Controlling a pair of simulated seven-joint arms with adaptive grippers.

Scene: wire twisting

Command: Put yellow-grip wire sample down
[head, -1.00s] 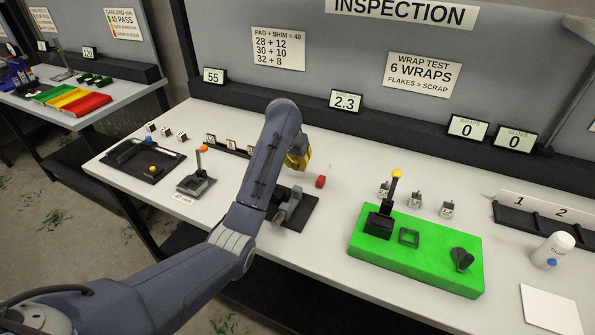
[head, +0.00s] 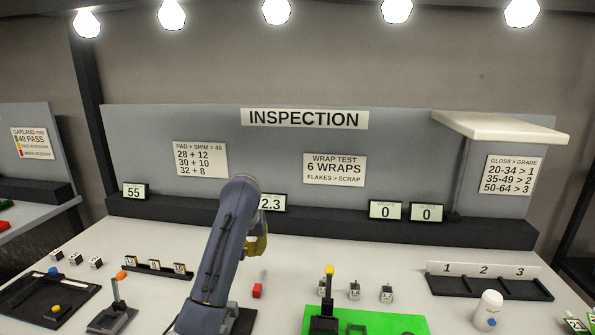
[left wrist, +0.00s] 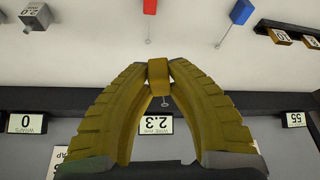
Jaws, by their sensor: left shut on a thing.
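My left gripper (head: 259,240) has yellow ribbed fingers and shows above the white table in the head view. In the left wrist view its fingertips (left wrist: 158,74) are shut on the yellow grip (left wrist: 157,70) of a wire sample. A short wire with a small ball end (left wrist: 164,103) shows just below this grip in the picture. A red-grip sample (head: 257,291) stands on the table below the gripper; it also shows in the left wrist view (left wrist: 150,7). A blue-grip sample (left wrist: 241,12) shows there too. My right gripper is out of view.
A low dark ledge with displays, including 2.3 (head: 271,203), runs along the back. A green base (head: 390,322) with a black, yellow-tipped lever (head: 329,283) stands to the right. Small labelled blocks (head: 354,291) stand behind it. The table between the red sample and these blocks looks clear.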

